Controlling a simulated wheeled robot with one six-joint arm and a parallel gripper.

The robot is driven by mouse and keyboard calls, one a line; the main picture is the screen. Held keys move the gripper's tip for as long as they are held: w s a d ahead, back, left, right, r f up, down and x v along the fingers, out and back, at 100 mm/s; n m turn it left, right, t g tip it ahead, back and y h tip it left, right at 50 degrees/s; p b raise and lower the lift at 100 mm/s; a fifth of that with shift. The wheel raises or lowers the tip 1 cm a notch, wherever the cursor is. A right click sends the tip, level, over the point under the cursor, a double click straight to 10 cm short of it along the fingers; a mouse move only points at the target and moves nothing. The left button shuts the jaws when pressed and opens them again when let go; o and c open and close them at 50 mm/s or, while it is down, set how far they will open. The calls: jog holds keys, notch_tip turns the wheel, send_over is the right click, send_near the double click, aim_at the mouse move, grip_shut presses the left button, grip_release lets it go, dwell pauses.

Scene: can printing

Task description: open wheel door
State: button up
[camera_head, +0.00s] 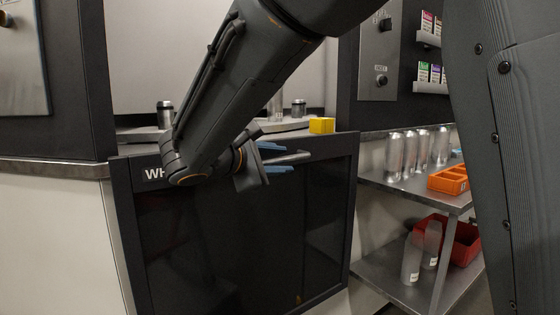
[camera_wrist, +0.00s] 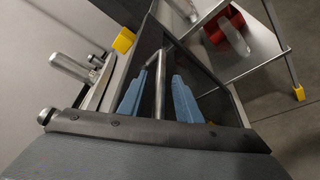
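The wheel door (camera_head: 260,225) is a dark panel with a label, partly hidden by my arm, that reads "WH". It looks shut. A metal bar handle (camera_head: 297,157) runs near its top edge. My gripper (camera_head: 277,157) is at the handle, with one blue finger above the bar and one below it. In the wrist view the handle (camera_wrist: 160,84) passes between the two blue fingers of my gripper (camera_wrist: 157,95), with a gap visible on each side. The fingers are open around the bar and do not appear to grip it.
A yellow block (camera_head: 321,125) sits above the door's top edge. Metal cans (camera_head: 403,155) and an orange tray (camera_head: 449,179) stand on the right shelf. A red bin (camera_head: 452,240) is on the lower shelf. Floor shows at right in the wrist view.

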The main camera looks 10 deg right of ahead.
jog(key=v, duration=0.7)
jog(key=shift+s+a, duration=0.2)
jog(key=shift+a, duration=0.05)
jog(key=shift+d, duration=0.1)
